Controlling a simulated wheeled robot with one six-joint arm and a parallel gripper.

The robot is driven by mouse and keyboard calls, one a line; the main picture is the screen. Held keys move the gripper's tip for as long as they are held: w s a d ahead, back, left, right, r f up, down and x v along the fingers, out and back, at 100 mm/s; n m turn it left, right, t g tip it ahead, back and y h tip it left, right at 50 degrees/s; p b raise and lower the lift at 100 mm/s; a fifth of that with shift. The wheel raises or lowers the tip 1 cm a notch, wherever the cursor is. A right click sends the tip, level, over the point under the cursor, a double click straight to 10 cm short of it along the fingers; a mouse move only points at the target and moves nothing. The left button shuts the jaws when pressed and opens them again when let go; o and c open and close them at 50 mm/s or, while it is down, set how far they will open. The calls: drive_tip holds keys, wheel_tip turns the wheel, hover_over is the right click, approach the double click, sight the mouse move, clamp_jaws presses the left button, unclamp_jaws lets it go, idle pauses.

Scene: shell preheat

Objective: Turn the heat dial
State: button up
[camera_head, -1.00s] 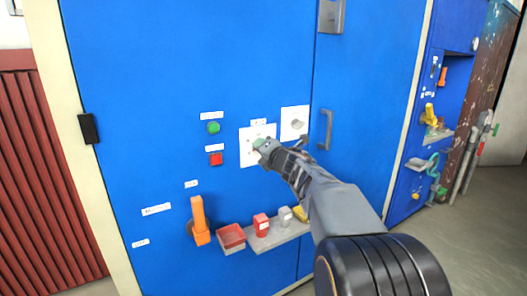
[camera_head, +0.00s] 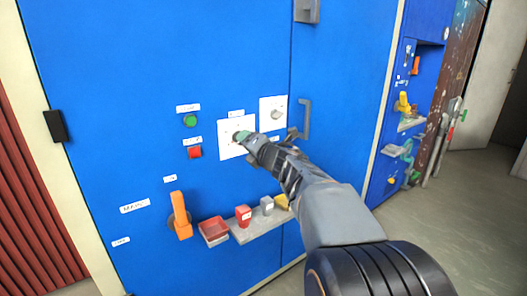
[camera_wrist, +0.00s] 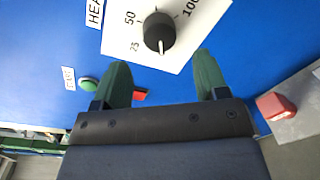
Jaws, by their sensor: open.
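The heat dial (camera_wrist: 159,31) is a dark round knob on a white plate (camera_wrist: 205,22) marked 25, 50 and 100 in the wrist view. Its white pointer line faces the bottom of that picture, past the 25 mark. My gripper (camera_wrist: 162,76) is open, its two green fingers apart and empty. The knob lies just beyond the fingertips, roughly between them; I see no contact. In the head view my gripper (camera_head: 243,136) is in front of the dial's plate (camera_head: 228,147) and partly hides the knob.
A second white plate with a grey knob (camera_head: 275,114) is at upper right. A green button (camera_head: 190,120) and red button (camera_head: 195,152) are to the left. A door handle (camera_head: 304,118) is close to my wrist. Below are an orange lever (camera_head: 180,215) and a shelf (camera_head: 259,228).

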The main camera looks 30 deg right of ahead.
drive_tip(key=s+p, duration=0.1)
drive_tip(key=s, duration=0.8)
drive_tip(key=shift+d+r+p, duration=0.3)
drive_tip(key=shift+d, duration=0.05)
